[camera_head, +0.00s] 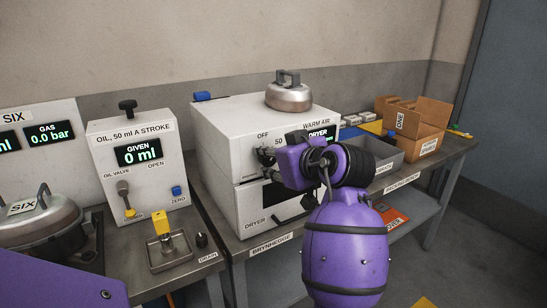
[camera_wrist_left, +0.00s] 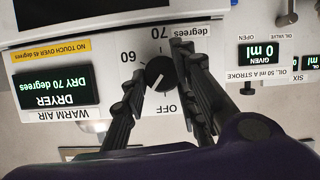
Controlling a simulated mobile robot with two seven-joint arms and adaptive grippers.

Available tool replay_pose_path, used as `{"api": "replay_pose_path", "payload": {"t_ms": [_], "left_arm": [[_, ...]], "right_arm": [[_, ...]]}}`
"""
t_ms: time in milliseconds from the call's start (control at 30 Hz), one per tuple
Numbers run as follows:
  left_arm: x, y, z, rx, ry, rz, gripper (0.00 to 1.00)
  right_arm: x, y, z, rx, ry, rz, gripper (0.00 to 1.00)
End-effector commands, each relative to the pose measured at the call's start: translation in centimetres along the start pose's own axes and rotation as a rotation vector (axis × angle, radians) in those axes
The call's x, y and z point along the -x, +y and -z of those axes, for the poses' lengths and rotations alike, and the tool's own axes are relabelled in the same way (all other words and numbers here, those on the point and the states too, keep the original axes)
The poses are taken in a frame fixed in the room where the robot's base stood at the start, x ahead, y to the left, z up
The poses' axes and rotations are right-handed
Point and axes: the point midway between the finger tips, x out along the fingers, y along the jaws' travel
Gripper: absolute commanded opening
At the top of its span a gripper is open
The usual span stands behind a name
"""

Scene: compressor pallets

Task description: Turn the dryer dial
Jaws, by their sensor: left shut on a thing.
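The dryer (camera_head: 225,125) is a white cabinet with a label "OFF" on its front and a display that my left arm partly covers in the head view. In the left wrist view, seen upside down, the round black dial (camera_wrist_left: 158,75) has a white mark and sits among the labels "OFF", "60" and "70 degrees". The display (camera_wrist_left: 52,90) reads "DRY 70 degrees". My left gripper (camera_head: 266,157) is at the dial. Its fingers (camera_wrist_left: 167,75) stand on either side of the dial, shut on it. Exactly where the mark points is hard to tell. My right gripper is out of view.
A metal pot (camera_head: 288,97) with a handle stands on the dryer. The oil unit (camera_head: 140,165), reading "0 ml", stands left of it. A grey tray (camera_head: 385,153) and an open cardboard box (camera_head: 425,125) are on the bench to the right.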

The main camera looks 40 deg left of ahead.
Motion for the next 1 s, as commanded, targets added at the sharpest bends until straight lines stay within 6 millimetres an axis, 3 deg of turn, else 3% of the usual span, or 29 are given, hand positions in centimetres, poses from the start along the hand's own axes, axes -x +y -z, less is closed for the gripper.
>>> {"api": "replay_pose_path", "payload": {"t_ms": [600, 1000], "left_arm": [[0.21, -0.19, 0.24, 0.494, -0.013, -0.202, 0.01], [0.33, -0.24, 0.59, 0.638, -0.012, -0.262, 0.01]], "right_arm": [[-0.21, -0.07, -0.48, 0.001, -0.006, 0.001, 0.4], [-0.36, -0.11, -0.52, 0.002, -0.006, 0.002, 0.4]]}}
